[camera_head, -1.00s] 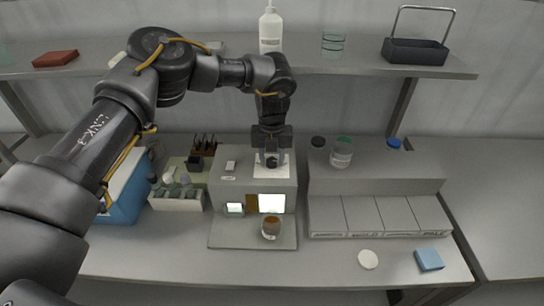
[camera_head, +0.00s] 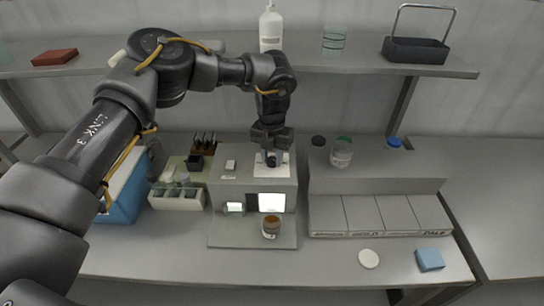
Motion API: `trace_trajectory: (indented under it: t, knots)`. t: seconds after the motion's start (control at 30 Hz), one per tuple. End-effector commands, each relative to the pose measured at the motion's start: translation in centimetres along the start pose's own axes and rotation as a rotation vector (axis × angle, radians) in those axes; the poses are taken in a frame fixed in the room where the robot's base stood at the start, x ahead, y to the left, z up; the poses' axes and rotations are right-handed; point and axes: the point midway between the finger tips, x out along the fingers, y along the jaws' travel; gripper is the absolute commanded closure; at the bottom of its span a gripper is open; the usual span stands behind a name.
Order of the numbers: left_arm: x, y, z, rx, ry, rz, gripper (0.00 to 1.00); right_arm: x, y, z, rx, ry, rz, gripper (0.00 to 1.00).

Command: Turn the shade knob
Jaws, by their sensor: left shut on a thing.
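The shade knob (camera_head: 271,161) is a small dark piece on the white plate (camera_head: 264,171) on top of the grey box-shaped device (camera_head: 216,196). My left gripper (camera_head: 271,156) points down from above and is shut on the knob, which it mostly hides. The device's front has two lit windows, a small one (camera_head: 235,207) and a larger one (camera_head: 271,202), with a dark panel (camera_head: 252,202) between them. A jar with brown contents (camera_head: 271,228) stands on the device's base in front of the windows. My right gripper is not in view.
At left are a vial tray (camera_head: 177,203) and a blue box (camera_head: 124,203). A shelf (camera_head: 350,66) runs behind. The front right table holds a white disc (camera_head: 368,258) and a blue block (camera_head: 429,259).

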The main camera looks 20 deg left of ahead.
Motion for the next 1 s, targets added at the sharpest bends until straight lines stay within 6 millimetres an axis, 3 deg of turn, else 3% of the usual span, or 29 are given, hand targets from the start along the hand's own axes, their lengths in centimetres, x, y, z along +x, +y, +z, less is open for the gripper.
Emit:
trace_trajectory:
  t: [0.47, 1.0]
  knots:
    - [-0.15, 0.03, 0.10, 0.283, -0.004, 0.001, 0.93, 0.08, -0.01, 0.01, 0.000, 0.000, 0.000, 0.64]
    - [-0.19, 0.03, 0.15, 0.336, -0.005, 0.001, 0.93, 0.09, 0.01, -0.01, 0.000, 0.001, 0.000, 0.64]
